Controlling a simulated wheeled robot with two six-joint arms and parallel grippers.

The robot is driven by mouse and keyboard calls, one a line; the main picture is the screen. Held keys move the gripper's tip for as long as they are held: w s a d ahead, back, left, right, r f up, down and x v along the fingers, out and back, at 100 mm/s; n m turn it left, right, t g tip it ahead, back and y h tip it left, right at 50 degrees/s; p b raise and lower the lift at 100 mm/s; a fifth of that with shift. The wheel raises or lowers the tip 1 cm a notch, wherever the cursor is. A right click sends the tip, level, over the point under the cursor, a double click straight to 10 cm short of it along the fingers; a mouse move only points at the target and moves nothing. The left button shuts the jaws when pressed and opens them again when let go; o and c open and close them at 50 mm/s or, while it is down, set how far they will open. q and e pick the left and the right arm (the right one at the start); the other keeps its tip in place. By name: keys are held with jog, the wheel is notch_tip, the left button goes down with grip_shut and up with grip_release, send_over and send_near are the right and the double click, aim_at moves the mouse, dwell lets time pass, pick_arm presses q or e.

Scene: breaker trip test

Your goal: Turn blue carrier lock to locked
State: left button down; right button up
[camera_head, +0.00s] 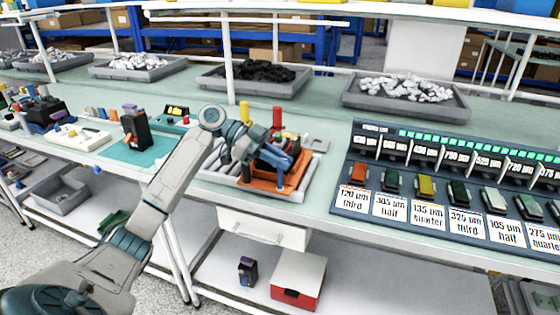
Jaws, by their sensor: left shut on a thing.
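An orange carrier (262,185) sits in a grey frame on the middle bench. The blue carrier lock (288,166) shows as a blue part above the orange carrier. My left gripper (278,157) reaches over the carrier from the left and is shut at the blue part. My wrist and fingers hide much of it, so its exact turn angle cannot be told. A yellow post (244,111) and a red post (277,118) stand just behind my gripper. My right gripper is out of view.
A sloped panel (340,197) with coloured blocks and white labels stands to the right. A teal mat with a black device (136,128) lies left. Grey trays (405,106) of parts stand behind. A red box (298,296) is on the lower shelf.

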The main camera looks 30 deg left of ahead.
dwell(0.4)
pick_arm(q)
jog(key=c, duration=1.4)
grip_release()
jog(key=shift+c, duration=0.2)
jog(key=shift+a, duration=0.1)
